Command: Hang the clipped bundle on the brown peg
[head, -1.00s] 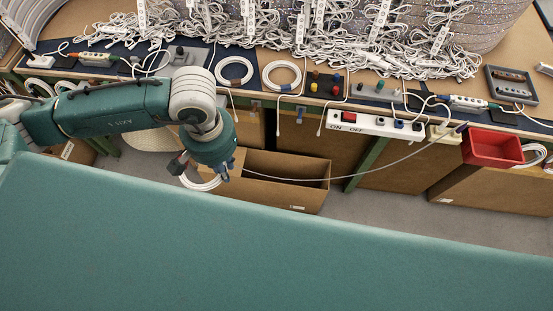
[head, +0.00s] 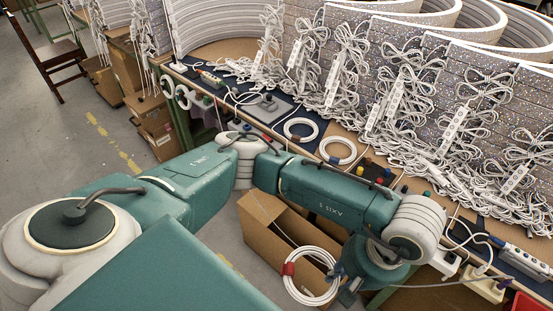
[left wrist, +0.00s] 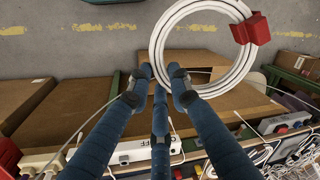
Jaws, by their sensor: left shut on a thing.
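The clipped bundle is a white cable coil (head: 308,299) with a red clip (head: 289,268) on its left side, low in the head view. My left gripper (head: 342,281) is shut on the coil's edge and holds it in the air beside a cardboard box. In the left wrist view, the fingers (left wrist: 163,80) meet the coil (left wrist: 158,38) at its lower left, and the red clip (left wrist: 250,28) is at its right. I cannot clearly pick out the brown peg. My right gripper is not in view.
The open cardboard box (head: 262,232) stands on the floor behind the coil. The bench (head: 262,140) carries two loose coils, a block with coloured knobs (head: 372,174) and heaped white cords. White coils (head: 183,96) hang at its far-left edge.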

